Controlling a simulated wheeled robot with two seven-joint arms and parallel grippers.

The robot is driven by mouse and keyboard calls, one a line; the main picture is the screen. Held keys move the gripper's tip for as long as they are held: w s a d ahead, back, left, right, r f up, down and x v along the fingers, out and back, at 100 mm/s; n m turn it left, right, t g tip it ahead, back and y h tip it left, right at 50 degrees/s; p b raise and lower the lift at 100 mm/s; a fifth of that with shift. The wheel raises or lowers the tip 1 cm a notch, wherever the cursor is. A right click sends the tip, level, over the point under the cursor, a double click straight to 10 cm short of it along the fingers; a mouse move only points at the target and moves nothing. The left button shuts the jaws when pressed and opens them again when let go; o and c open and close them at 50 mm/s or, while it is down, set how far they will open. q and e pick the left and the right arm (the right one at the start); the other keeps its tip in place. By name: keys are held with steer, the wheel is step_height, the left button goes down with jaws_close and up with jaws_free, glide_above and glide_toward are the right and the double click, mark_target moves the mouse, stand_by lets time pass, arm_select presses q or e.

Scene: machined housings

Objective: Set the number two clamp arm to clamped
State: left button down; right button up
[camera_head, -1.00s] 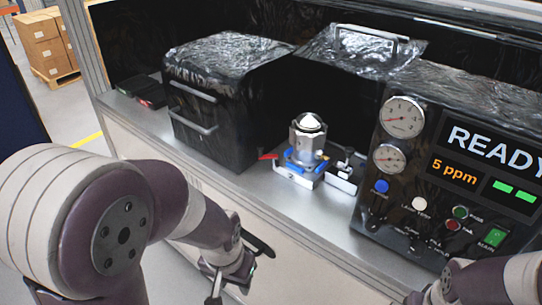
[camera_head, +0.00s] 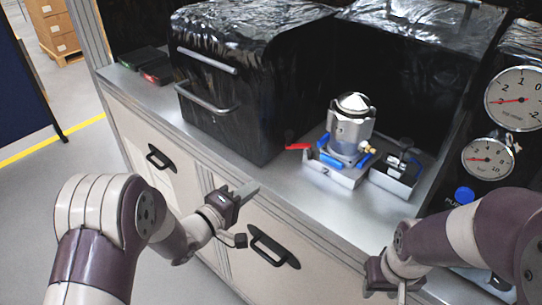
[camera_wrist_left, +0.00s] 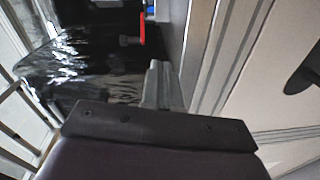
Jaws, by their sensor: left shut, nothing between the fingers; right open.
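A silver machined housing (camera_head: 350,128) stands upright in a fixture (camera_head: 340,176) on the metal bench, with a "2" on the fixture's front face. A clamp arm with a red handle (camera_head: 298,146) sticks out to the left of the fixture, near the black box. The red handle also shows in the left wrist view (camera_wrist_left: 142,28), near the top. Blue parts lie around the housing's base. My left gripper (camera_head: 248,190) is shut and empty, in front of the bench edge, left of and nearer than the red handle. My right gripper (camera_head: 398,290) is open, low in the picture.
A black wrapped box (camera_head: 215,125) with metal handles stands left of the fixture. A small block (camera_head: 396,172) with black fittings sits to its right. A panel with gauges (camera_head: 515,98) stands at the right. Cabinet handles (camera_head: 272,250) stick out below the bench.

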arm_select(q)
steer(key=r+n, duration=0.1)
steer(key=r, duration=0.1)
glide_toward(299, 148)
steer(key=shift+w+d+f+n+t+h+p, duration=0.3)
steer(key=shift+w+d+f+h+p, duration=0.15)
steer(key=shift+f, duration=0.15)
steer(key=d, duration=0.1)
steer(key=w+d, duration=0.1)
steer(key=d, duration=0.1)
steer(key=shift+w+d+p, duration=0.1)
steer(key=shift+d+p, duration=0.15)
steer(key=shift+p, duration=0.15)
steer(key=shift+d, duration=0.55)
